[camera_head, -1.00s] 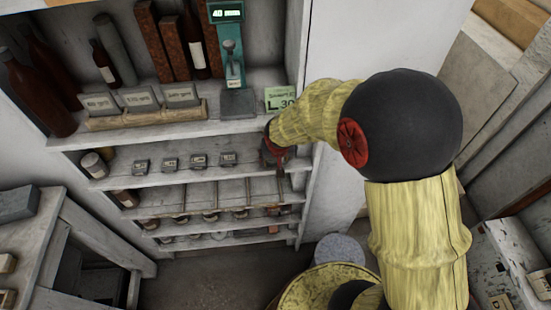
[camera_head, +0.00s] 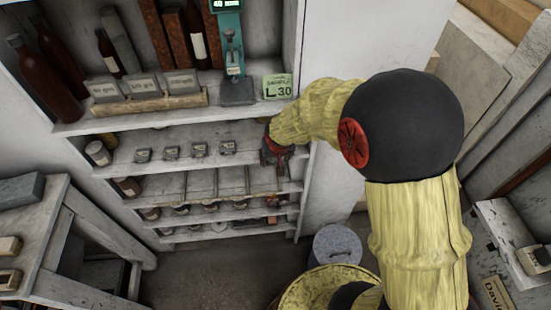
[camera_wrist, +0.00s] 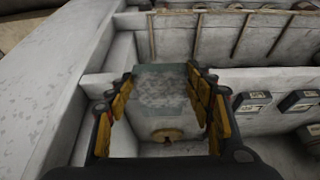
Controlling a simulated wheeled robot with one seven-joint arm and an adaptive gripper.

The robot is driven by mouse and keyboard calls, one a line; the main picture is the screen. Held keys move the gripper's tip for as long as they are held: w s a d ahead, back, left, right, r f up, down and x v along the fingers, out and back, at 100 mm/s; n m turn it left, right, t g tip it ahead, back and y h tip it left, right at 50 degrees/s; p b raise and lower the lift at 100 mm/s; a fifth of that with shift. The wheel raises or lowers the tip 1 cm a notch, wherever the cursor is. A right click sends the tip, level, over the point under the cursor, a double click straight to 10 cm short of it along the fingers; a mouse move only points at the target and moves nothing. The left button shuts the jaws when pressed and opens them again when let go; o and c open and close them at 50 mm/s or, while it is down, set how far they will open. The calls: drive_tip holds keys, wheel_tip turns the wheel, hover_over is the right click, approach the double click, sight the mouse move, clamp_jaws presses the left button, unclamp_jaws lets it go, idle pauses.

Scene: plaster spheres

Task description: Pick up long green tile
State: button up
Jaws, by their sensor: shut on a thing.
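My gripper (camera_wrist: 168,98) is shut on a slab in the wrist view, with a finger on each side of it. The slab, which I take to be the long green tile (camera_wrist: 163,88), has a speckled grey face and a dull green far edge. In the head view my gripper (camera_head: 275,158) is at the right end of the small-box shelf, below the green "L 30" card (camera_head: 277,87). The tile cannot be made out there.
Small labelled boxes (camera_head: 198,149) line the shelf to the left of my gripper. The shelf unit's right side wall (camera_head: 306,180) is close by. Lower shelves hold dividers and jars. A green press-like device (camera_head: 233,60) stands on the shelf above.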

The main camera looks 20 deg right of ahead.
drive_tip(key=shift+s+f, duration=0.1)
drive_tip(key=shift+s, duration=0.15)
drive_tip(key=o, duration=1.6)
drive_tip(key=shift+w, duration=0.1)
drive_tip(key=shift+c, duration=0.2)
drive_tip(key=shift+o, duration=0.4)
drive_tip(key=shift+r, duration=0.6)
drive_tip(key=v, duration=1.1)
drive_tip(key=shift+a, duration=0.1)
